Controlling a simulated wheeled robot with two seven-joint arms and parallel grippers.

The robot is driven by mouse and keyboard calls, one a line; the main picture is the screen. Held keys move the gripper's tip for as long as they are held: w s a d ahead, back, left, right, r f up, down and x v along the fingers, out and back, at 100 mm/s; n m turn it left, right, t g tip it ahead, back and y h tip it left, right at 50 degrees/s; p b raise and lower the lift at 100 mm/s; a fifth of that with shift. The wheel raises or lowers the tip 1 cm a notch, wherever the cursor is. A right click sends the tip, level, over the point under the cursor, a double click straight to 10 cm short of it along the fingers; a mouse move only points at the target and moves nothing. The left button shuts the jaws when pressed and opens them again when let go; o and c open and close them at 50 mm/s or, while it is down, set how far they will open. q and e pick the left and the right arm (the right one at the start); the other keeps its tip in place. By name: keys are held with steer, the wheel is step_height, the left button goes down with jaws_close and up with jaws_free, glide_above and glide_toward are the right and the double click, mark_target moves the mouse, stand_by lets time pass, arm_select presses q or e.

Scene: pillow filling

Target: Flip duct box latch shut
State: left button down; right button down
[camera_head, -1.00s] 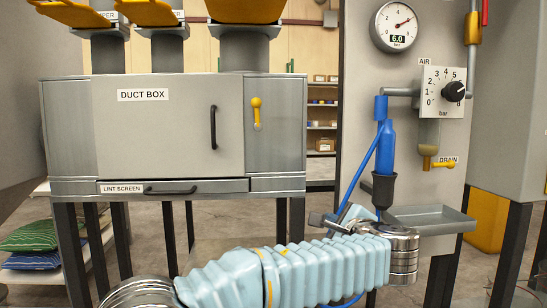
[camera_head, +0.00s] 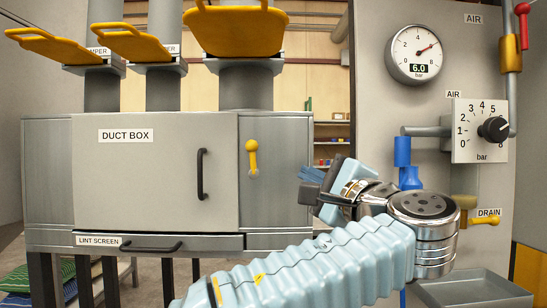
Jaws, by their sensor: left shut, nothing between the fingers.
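The grey duct box (camera_head: 48,160) stands at the left on dark legs. Its front door (camera_head: 150,175) sits flush with the frame and has a black upright handle (camera_head: 201,174). The yellow latch (camera_head: 252,157) is on the panel right of the door. It stands upright, ball knob at the top and pivot below. My left gripper (camera_head: 309,185) is shut and empty. It is right of the latch, apart from it in the picture, in front of the box's right edge, with its fingers toward the left. My right gripper is not in view.
Yellow damper paddles (camera_head: 235,28) stick out above the box. A lint screen drawer (camera_head: 160,243) is under the door. At the right, a grey panel holds a pressure gauge (camera_head: 414,54), an air knob (camera_head: 494,130) and a yellow drain lever (camera_head: 487,221). A grey tray (camera_head: 474,292) juts out below.

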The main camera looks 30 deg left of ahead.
mark_target(253, 158)
arm_select(q)
steer(key=shift+s+a+r+p+x, duration=0.2)
steer(key=shift+s+p+x, duration=0.2)
steer(key=shift+x, duration=1.75)
steer(key=shift+s+a+r+p+x, duration=0.2)
steer(key=shift+s+p+x, duration=0.15)
steer(key=shift+x, duration=1.75)
steer(key=shift+s+a+r+p+x, duration=0.15)
steer(key=shift+s+a+p+x, duration=0.2)
steer(key=shift+x, duration=1.8)
